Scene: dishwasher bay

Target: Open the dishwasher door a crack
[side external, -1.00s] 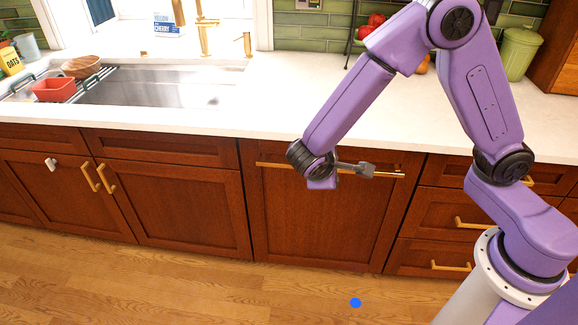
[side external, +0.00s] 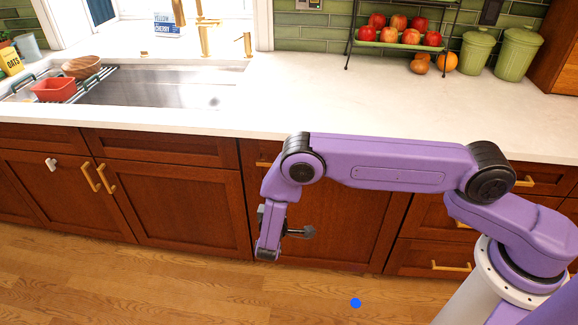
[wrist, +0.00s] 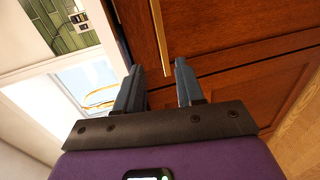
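The dishwasher door (side external: 345,235) is a reddish-brown wood panel under the counter, and it looks flush with the cabinets in the side view. Its long gold bar handle (side external: 263,164) shows only at the left end there; my arm hides the rest. In the wrist view the handle (wrist: 160,35) runs up from just beyond the fingertips. My gripper (side external: 306,232) is low in front of the door, below the handle. In the wrist view my gripper (wrist: 159,68) has its two fingers apart with nothing between them.
The white counter (side external: 330,105) runs above the door, with a sink (side external: 160,88) at left. Cabinets with gold pulls (side external: 98,177) flank the door. A fruit rack (side external: 400,40) and green canisters (side external: 518,52) stand at the back right. The wooden floor (side external: 190,285) in front is clear.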

